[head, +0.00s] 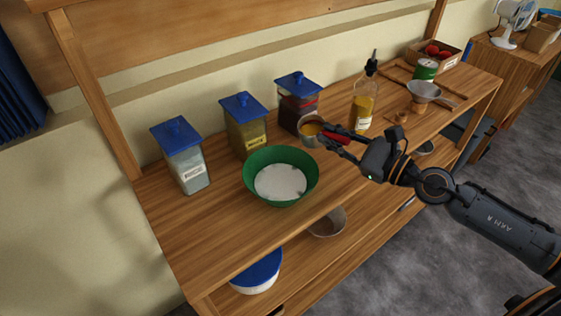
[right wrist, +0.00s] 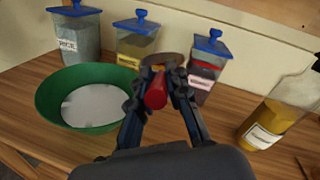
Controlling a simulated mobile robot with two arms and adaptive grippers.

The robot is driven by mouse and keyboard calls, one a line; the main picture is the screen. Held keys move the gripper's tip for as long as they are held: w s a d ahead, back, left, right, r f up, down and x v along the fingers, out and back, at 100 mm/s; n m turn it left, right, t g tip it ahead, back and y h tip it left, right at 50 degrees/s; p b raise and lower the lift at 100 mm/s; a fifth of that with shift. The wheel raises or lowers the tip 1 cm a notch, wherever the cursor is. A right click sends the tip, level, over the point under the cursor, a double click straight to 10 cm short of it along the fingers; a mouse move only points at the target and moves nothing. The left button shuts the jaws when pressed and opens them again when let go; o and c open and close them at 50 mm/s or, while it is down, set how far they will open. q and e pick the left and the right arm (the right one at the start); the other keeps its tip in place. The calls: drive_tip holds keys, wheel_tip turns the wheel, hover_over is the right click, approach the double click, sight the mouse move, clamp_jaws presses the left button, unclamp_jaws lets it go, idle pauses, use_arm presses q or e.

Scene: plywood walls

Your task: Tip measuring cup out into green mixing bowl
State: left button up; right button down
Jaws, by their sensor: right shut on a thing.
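The green mixing bowl (head: 251,180) stands on the wooden table with white contents inside; it also shows at the left of the right wrist view (right wrist: 46,98). The measuring cup (head: 308,139) is a metal cup with a red handle (head: 336,132) and something yellowish-orange inside. My right gripper (head: 328,138) is shut on the red handle, seen end-on in the right wrist view (right wrist: 156,92). The cup looks roughly upright, to the right of the bowl and apart from it. Its body is mostly hidden behind the fingers in the right wrist view. My left gripper is out of view.
Three blue-lidded canisters (head: 187,160) (head: 244,131) (head: 297,97) stand behind the bowl. An oil bottle (head: 362,106) stands right of the cup. A funnel (head: 423,92) and green can (head: 425,70) are farther right. The tabletop in front of the bowl is clear.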

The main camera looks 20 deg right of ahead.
drive_tip(key=shift+s+a+r+n+p, duration=0.3)
drive_tip(key=shift+a+r+n+p, duration=0.2)
drive_tip(key=shift+p, duration=0.25)
drive_tip(key=a+n+p, duration=0.1)
drive_tip(key=p, duration=0.1)
drive_tip(key=s+a+n+p, duration=0.1)
drive_tip(key=p, duration=0.2)
drive_tip(key=shift+s+a+r+n, duration=0.15)
drive_tip(key=shift+s+a+n, duration=0.1)
drive_tip(key=shift+n, duration=0.15)
drive_tip(key=shift+f, duration=0.2)
idle(0.3)
drive_tip(key=shift+s+a+f+n, duration=0.15)
drive_tip(key=shift+a+f+n, duration=0.2)
drive_tip(key=shift+n, duration=0.45)
drive_tip(key=shift+s+a+r+n+p, duration=0.1)
drive_tip(key=shift+a+n+p, duration=0.05)
drive_tip(key=shift+n+p, duration=0.85)
drive_tip(key=shift+s+a+r+n+p, duration=0.15)
drive_tip(key=shift+n+p, duration=0.55)
drive_tip(key=shift+p, duration=0.45)
idle(0.8)
drive_tip(key=shift+a+f+n+h, duration=0.2)
drive_tip(key=shift+f+n+h, duration=0.2)
drive_tip(key=shift+f+n, duration=0.35)
idle(0.6)
